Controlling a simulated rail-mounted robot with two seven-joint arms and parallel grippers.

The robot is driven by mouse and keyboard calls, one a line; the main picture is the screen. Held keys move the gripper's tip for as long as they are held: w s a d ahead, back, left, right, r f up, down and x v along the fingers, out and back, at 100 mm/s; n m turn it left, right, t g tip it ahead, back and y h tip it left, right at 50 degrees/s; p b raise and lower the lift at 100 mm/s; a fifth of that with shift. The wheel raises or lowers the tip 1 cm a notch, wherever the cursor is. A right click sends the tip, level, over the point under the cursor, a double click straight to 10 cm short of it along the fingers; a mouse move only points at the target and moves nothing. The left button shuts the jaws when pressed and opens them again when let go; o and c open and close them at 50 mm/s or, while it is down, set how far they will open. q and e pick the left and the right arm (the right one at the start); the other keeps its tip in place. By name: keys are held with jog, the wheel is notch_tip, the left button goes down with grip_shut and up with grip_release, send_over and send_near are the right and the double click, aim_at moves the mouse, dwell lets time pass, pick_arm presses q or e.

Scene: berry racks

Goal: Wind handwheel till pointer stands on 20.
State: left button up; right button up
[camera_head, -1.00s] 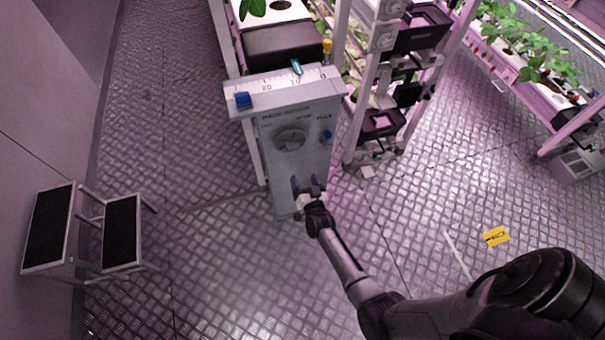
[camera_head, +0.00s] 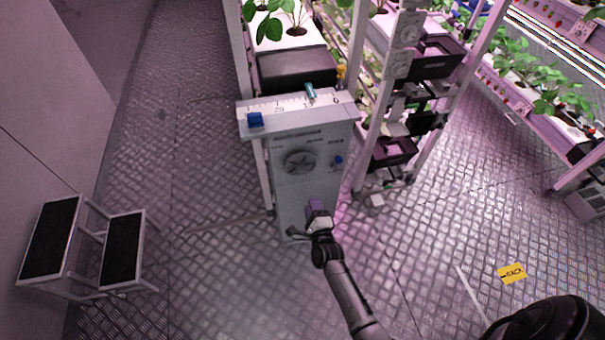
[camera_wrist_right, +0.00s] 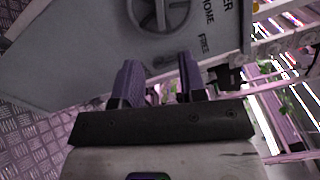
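The handwheel (camera_head: 299,161) is a round grey knob with a spoked face on the front of a grey box (camera_head: 300,205). Its lower part shows in the wrist view (camera_wrist_right: 160,12). On top of the box is a white scale (camera_head: 290,106) with 20 towards the left, 10 further right and 0 at the right. A teal pointer (camera_head: 311,91) stands close to 10. My right gripper (camera_head: 319,206) is in front of the panel, below the handwheel. In the wrist view its two purple fingers (camera_wrist_right: 160,80) are apart with nothing between them. My left gripper is out of view.
A blue block (camera_head: 255,120) sits at the scale's left end. A small blue knob (camera_head: 338,160) is right of the handwheel. Plant racks (camera_head: 410,100) stand behind and right. A step stool (camera_head: 85,245) is at left. Floor in front of the box is clear.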

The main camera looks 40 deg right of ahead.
aim_at(302, 173)
jog(key=shift+m, duration=0.5)
jog(key=shift+b+x, duration=4.1)
jog(key=shift+x, duration=2.8)
grip_shut()
